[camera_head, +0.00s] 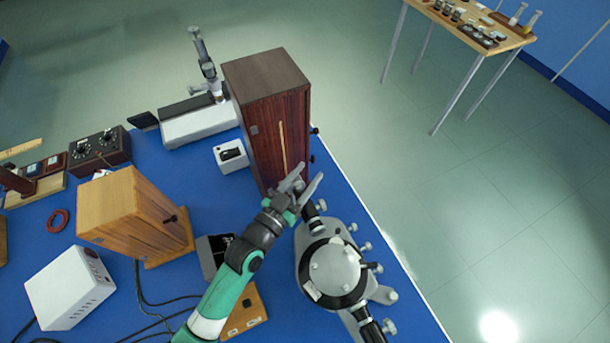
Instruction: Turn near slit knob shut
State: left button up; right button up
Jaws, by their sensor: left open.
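A tall dark reddish wooden cabinet (264,103) stands at the right side of the blue bench, with a pale vertical strip on its front. Two small dark knobs show at its right side: a far knob (316,131) and a near knob (312,159). My left gripper (311,173) is open and empty at the cabinet's lower right corner, its fingertips close below the near knob. I cannot tell whether they touch anything. A grey and black spectrometer (333,268) stands just in front, its far tube end (310,208) beside my fingers. My right gripper is out of view.
A small white switch box (231,155) and a white instrument (199,121) stand left of the cabinet. A light wooden box (136,213), a white power box (70,287) and cables lie further left. The bench edge drops to open floor on the right.

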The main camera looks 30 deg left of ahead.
pick_arm(q)
jog(key=s+a, duration=0.1)
jog(key=s, duration=1)
jog(key=shift+s+a+b, duration=0.15)
jog(key=shift+s+b, duration=0.15)
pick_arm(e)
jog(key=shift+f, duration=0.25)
